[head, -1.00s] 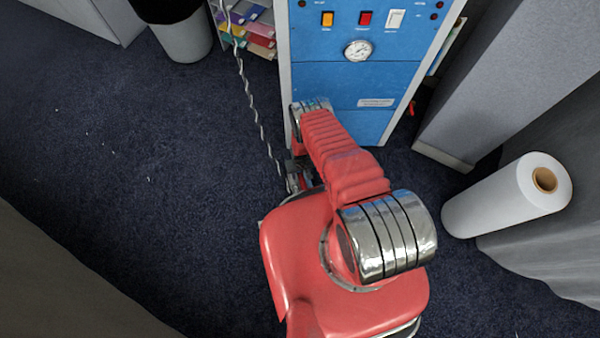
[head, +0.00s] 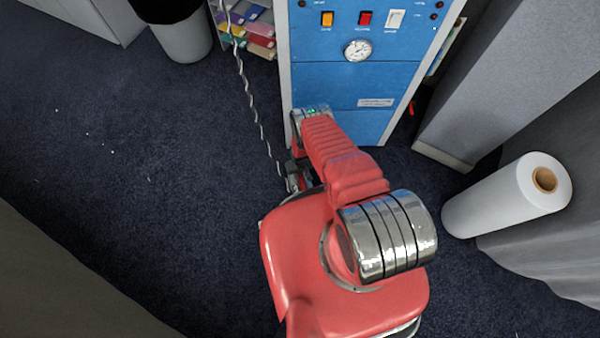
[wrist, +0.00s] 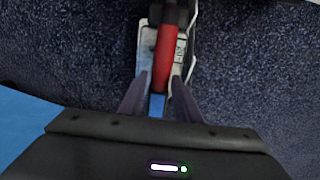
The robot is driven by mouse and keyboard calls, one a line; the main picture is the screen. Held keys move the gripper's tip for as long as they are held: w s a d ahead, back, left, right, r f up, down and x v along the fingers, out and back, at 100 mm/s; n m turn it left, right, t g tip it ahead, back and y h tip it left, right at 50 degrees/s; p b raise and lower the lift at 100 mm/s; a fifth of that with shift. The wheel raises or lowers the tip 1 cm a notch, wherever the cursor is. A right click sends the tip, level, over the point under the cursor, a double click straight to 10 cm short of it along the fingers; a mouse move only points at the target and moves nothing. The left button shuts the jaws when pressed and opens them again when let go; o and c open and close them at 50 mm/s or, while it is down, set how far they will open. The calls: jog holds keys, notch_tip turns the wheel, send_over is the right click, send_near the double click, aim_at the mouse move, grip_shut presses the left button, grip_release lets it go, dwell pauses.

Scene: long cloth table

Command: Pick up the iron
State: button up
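The iron shows in the wrist view as a long red handle (wrist: 166,48) over a pale grey body (wrist: 148,50), with dark parts at its top end. My gripper (wrist: 161,76) has one finger on each side of the handle's near end. A narrow gap shows between the left finger and the handle; contact on the right is unclear. A blue strip shows below the handle, between the fingers. In the head view my arm hides most of the iron and my gripper; only small grey and dark parts show beside the arm, near the lower end of the cord.
A blue cabinet (head: 340,85) with switches and a gauge stands behind the arm. A coiled cord (head: 254,110) hangs to its left. A white roll (head: 507,196) and a grey panel (head: 500,90) are right. A bin (head: 183,38) stands upper left.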

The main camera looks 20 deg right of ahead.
grip_shut()
dwell(0.3)
jog(key=shift+w, duration=0.1)
dwell(0.6)
